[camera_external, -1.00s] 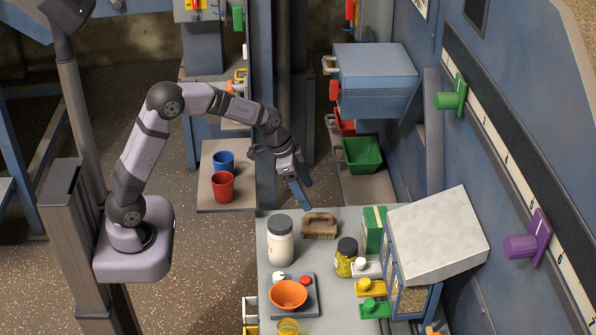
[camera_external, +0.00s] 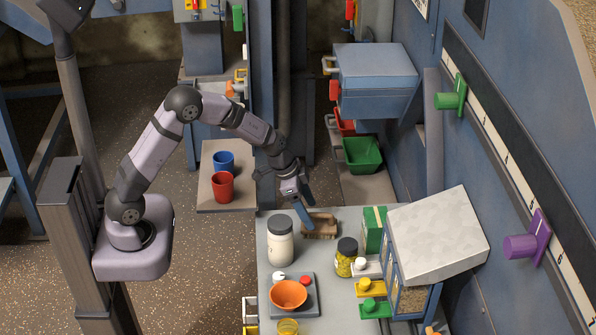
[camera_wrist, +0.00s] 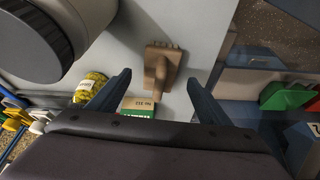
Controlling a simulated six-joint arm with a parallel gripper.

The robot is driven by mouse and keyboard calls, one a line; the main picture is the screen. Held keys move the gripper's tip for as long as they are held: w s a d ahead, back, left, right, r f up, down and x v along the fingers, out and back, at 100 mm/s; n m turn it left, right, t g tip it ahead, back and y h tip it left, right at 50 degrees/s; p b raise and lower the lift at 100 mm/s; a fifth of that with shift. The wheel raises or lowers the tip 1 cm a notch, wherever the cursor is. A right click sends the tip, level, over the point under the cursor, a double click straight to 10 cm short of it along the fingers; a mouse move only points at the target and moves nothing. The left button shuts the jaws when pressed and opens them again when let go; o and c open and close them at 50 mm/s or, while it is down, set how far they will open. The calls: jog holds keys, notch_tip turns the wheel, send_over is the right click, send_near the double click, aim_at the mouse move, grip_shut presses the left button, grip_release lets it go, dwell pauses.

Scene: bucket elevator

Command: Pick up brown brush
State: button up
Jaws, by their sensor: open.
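The brown brush (camera_external: 321,226) lies on the grey table at its far edge, right of the white jar with a dark lid. My gripper (camera_external: 305,212) is just above the brush's left part, pointing down, and hides some of it. In the wrist view the brush (camera_wrist: 160,68) shows ahead, midway between my two open fingers (camera_wrist: 158,92). The fingers are apart and nothing is between their tips that I can see held.
The white jar (camera_external: 280,246) stands close to the left of the brush. A yellow jar (camera_external: 344,262) and a green box (camera_external: 374,230) stand to the right. An orange bowl (camera_external: 288,294) is nearer the front. The grey table (camera_external: 268,215) ends just behind the brush.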

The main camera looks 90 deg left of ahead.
aim_at(317, 220)
jog(key=shift+w+p+x, duration=0.15)
jog(key=shift+p+x, duration=0.3)
jog(key=shift+x, duration=0.8)
jog(key=shift+w+p+x, duration=0.2)
jog(key=shift+p+x, duration=0.25)
jog(key=shift+x, duration=0.8)
jog(key=shift+r, duration=0.15)
jog(key=shift+s, duration=0.1)
jog(key=c, duration=1.2)
